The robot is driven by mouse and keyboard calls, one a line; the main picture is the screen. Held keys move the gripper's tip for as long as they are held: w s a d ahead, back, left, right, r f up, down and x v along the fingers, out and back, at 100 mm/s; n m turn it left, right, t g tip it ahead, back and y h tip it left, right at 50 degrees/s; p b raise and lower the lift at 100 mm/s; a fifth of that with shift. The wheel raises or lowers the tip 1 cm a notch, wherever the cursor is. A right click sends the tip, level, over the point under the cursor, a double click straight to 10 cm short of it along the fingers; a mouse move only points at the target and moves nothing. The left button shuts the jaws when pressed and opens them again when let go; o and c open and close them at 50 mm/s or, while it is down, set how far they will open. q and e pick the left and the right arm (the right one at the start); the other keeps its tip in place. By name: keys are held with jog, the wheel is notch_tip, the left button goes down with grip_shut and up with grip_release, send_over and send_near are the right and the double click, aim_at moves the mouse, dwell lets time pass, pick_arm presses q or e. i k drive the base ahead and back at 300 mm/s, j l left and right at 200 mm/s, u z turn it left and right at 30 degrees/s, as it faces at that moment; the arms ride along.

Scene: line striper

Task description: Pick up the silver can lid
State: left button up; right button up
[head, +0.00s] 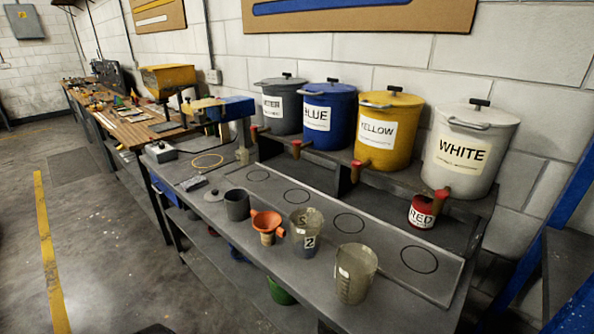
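A round grey, silver-looking lid (213,196) with a small knob lies flat near the front left part of the grey workbench (390,300). It sits just left of a dark grey open can (237,205), apart from it or nearly touching; I cannot tell which. Nothing covers the lid. Neither of my grippers shows in the head view.
An orange funnel (266,222) and two clear measuring cups (306,230) (355,272) stand along the front edge. Lidded paint pots line the back, including blue (328,95), yellow (385,100) and white (465,125). A red can (421,212) stands below the white pot. Open floor (110,240) lies left.

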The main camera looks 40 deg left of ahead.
aim_at(215, 195)
jog(key=u, duration=1.85)
jog(key=z, duration=0.15)
